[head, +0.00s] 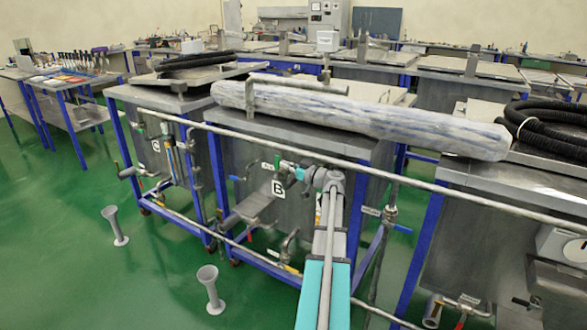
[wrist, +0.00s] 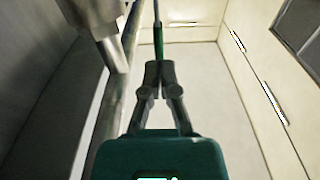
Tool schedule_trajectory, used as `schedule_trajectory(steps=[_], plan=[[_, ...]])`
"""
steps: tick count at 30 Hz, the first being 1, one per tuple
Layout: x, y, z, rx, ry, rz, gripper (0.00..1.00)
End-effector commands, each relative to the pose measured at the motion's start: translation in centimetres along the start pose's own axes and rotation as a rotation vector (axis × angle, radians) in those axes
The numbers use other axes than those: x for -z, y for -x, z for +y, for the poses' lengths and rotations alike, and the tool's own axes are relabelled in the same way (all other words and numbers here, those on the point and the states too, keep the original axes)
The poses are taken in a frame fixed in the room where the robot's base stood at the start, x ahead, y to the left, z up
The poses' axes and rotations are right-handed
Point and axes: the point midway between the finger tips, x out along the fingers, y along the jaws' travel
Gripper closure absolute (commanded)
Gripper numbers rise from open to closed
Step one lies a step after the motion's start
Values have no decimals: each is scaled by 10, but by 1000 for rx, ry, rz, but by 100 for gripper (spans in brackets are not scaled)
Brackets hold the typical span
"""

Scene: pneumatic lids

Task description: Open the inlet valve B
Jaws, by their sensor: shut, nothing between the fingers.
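The tank marked with a B label (head: 278,188) stands in the middle of the head view. A small green valve handle (head: 277,161) shows just above the label, at the tip of my gripper (head: 285,166). My gripper comes from the right and partly hides the valve. In the wrist view my gripper (wrist: 154,68) is shut and empty. A thin green handle (wrist: 158,42) appears just beyond its fingertips. I cannot tell whether the fingertips touch it.
A long horizontal pipe (head: 400,178) runs in front of the tanks, above my gripper. A vertical metal pipe (wrist: 112,95) is close on the left in the wrist view. A marbled roll (head: 400,125) lies on top of tank B. Two grey stands (head: 209,287) are on the green floor.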

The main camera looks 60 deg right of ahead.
Motion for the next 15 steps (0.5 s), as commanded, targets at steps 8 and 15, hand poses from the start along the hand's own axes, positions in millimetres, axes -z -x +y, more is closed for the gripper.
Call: schedule_trajectory(steps=[8, 15], plan=[[0, -6, 0, 0, 0, 0, 100], [0, -7, 0, 1, 0, 0, 100]])
